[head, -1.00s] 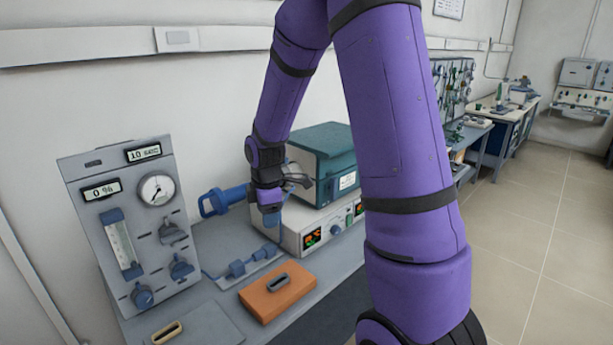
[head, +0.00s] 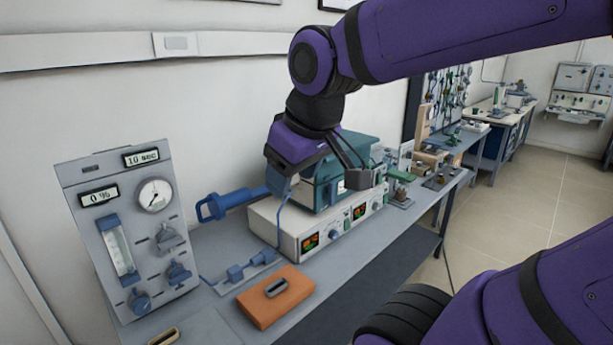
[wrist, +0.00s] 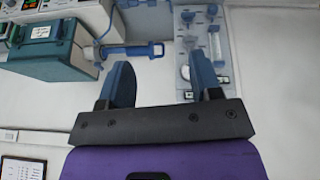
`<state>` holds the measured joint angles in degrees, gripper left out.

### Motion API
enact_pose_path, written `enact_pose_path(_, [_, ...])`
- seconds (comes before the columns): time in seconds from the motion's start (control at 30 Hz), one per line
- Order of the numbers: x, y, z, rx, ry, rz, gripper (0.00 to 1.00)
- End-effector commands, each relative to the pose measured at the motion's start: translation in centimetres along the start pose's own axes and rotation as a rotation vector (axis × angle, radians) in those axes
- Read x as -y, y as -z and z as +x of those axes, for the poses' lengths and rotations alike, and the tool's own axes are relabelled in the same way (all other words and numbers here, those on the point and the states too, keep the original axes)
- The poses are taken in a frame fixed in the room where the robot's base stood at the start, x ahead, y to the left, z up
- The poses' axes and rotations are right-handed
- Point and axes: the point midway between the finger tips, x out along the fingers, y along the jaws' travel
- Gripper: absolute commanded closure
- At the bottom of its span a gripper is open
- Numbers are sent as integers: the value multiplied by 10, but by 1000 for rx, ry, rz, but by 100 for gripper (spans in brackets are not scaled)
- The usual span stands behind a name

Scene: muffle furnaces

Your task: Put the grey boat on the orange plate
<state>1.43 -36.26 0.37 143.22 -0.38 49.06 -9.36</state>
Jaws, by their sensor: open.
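The grey boat (head: 276,287) is a small dark grey oblong dish. It lies on the orange plate (head: 262,311) on the bench in the head view, resting on the plate's top face. My gripper (head: 320,184) is open and empty, raised above and to the right of the plate, in front of the teal furnace. In the wrist view my gripper's two blue fingers (wrist: 162,80) stand apart with nothing between them. The boat and the plate do not show in the wrist view.
A teal furnace (head: 327,190) stands on a white control unit (head: 290,236) behind the plate. A blue-handled cylinder (head: 222,204) juts out left. A grey gauge panel (head: 118,245) stands at left. A tan boat (head: 163,337) lies at the bottom edge.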

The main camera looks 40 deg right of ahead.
Motion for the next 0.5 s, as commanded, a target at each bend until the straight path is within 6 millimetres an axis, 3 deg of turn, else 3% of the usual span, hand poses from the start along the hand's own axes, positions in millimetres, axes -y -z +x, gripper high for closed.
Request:
enact_pose_path(0.2, [9, -26, -20, -41, 12, 129, 42])
enact_pose_path(0.5, [11, -30, -23, -44, 16, 156, 42])
